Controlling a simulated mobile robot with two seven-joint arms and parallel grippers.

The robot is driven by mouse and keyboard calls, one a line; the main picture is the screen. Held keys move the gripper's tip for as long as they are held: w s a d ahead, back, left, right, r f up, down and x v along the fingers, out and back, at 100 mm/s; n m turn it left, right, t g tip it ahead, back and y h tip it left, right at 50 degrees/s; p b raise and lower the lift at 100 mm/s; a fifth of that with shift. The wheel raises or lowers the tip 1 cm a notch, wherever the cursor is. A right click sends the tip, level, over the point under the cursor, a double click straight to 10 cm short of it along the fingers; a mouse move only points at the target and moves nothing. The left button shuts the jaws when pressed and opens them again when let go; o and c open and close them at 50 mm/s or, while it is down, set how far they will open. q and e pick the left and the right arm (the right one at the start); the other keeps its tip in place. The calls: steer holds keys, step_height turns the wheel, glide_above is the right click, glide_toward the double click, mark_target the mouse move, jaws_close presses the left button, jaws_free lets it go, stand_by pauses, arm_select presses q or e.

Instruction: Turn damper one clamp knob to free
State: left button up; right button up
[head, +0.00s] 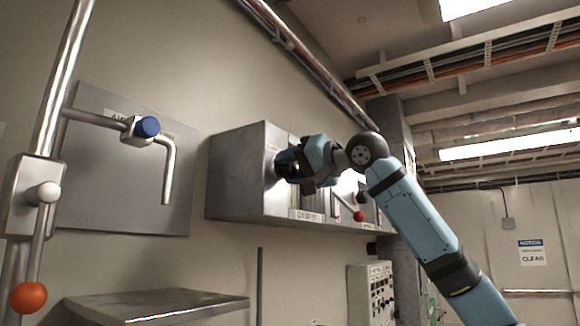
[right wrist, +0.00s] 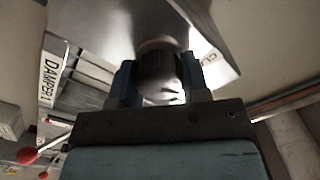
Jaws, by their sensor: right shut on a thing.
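The damper box (head: 236,178) is a grey metal box on the wall, with a label plate (head: 306,216) along its lower edge. My right gripper (head: 287,164) reaches to the box's front face and is shut on a dark round knob (head: 280,164). In the right wrist view the knob (right wrist: 157,72) sits between the two blue fingers (right wrist: 157,85). A "DAMPER 1" label (right wrist: 48,78) shows at the left there, beside slatted louvres (right wrist: 88,75). The knob's turn angle cannot be read. My left gripper is not in view.
A lever with a red ball (head: 358,216) stands out right of my gripper. At left are a pipe with a blue-capped valve (head: 146,128) and a lever with an orange ball (head: 29,297). A metal ledge (head: 160,305) lies below, and a control panel (head: 372,293) lower right.

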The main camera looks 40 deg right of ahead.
steer(key=m, duration=0.6)
steer(key=shift+f+m, duration=0.1)
steer(key=shift+m, duration=0.2)
steer(key=m, duration=0.6)
stand_by(0.4)
steer(key=o, duration=0.9)
steer(key=b+v, duration=0.3)
steer(key=v, duration=1)
steer(key=shift+s+d, duration=0.2)
steer(key=shift+s, duration=0.15)
